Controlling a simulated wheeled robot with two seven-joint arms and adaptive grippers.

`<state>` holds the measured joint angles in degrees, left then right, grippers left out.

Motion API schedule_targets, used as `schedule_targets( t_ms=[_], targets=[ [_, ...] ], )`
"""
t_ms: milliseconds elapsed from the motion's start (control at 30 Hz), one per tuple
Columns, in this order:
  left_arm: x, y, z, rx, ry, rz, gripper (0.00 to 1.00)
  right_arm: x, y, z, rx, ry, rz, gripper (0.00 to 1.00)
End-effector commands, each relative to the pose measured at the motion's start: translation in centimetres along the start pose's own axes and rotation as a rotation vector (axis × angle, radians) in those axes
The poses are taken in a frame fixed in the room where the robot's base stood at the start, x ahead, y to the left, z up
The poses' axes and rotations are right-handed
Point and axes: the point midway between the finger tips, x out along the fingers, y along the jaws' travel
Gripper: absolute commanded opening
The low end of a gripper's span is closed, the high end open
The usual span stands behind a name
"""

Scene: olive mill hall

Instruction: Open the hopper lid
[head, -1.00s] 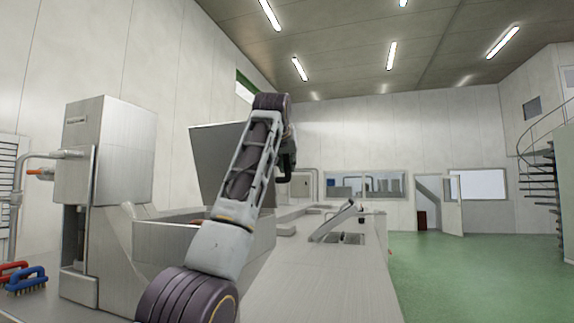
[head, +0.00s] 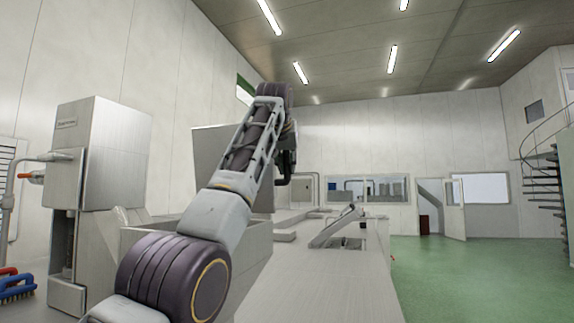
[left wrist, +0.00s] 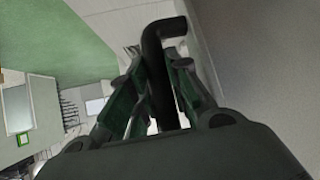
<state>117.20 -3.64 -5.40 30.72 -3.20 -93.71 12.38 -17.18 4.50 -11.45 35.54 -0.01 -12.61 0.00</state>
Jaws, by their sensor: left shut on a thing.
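The hopper lid (head: 210,155) is a flat grey metal plate, standing raised and close to upright at the back of the open metal hopper (head: 250,252). My left arm covers part of both. My left gripper (head: 284,165) is at the lid's right side. In the left wrist view, the left gripper (left wrist: 160,88) is shut on the dark bent handle (left wrist: 160,32), next to the lid's grey face (left wrist: 268,55). The hopper's inside is mostly hidden. My right gripper is in neither view.
A tall steel machine housing (head: 105,150) with a pipe stands left of the hopper. Brushes (head: 14,287) lie at the lower left. A steel counter (head: 325,285) runs along, with a tilted metal flap (head: 332,228) on it. Green floor (head: 465,275) is free at right.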

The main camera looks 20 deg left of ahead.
Motion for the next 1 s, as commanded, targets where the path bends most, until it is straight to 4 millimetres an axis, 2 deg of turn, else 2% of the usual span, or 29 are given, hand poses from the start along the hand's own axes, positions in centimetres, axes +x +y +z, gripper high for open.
schedule_targets(
  t_ms=[467,500,567,1000],
  targets=[
    [-0.32,-0.04,-0.28,0.000,0.006,0.000,0.00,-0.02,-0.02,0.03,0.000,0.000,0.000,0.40],
    [-0.32,-0.04,-0.28,0.000,0.006,0.000,0.20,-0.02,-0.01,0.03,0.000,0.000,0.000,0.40],
    [-0.30,-0.04,-0.27,0.000,0.005,0.000,0.28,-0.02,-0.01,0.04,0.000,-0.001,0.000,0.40],
    [-0.37,0.01,-0.07,0.000,-0.002,0.000,0.28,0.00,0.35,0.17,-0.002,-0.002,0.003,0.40]
  ],
)
